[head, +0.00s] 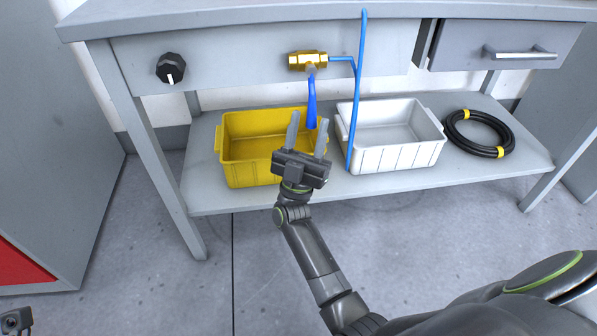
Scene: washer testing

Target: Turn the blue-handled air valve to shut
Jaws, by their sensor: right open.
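The air valve has a brass body (308,61) lying horizontally on the front panel under the bench top. Its blue handle (312,103) hangs almost straight down, across the line of the body. My right gripper (307,134) is below the valve with its fingers pointing up and spread apart. The lower tip of the handle appears between the two fingertips in the picture, nearer the right finger. I cannot tell whether they touch. The fingers are not closed on it. Of my left arm, only a small dark part shows at the lower left corner; its fingers are out of view.
A blue hose (358,90) runs from the valve and hangs right of the handle. A black knob (171,68) is on the panel's left. A yellow bin (240,150), a white bin (400,155) and a coiled black hose (480,150) sit on the lower shelf. A drawer (500,42) is at right.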

